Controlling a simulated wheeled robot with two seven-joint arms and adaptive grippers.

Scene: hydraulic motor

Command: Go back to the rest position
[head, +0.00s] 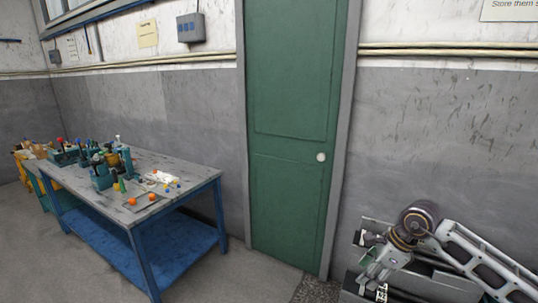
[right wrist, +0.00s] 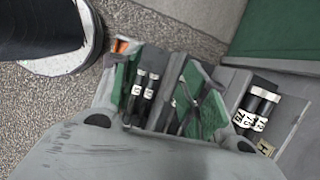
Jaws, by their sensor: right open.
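My right gripper (head: 370,279) is at the lower right of the head view, pointing down over a grey tool case (head: 372,224). In the right wrist view my right gripper (right wrist: 163,82) is open, with labelled black tools (right wrist: 145,88) and a dark, thin tool (right wrist: 186,104) visible between its fingers. I cannot tell whether the fingers touch them, but the jaws are not closed on anything. My left gripper is not in view.
A blue-framed workbench (head: 196,188) on the left carries green-blue machine parts and orange balls. A green door (head: 295,130) stands closed in the middle. More labelled black tools (right wrist: 255,108) lie right of the gripper. Bare floor lies between bench and case.

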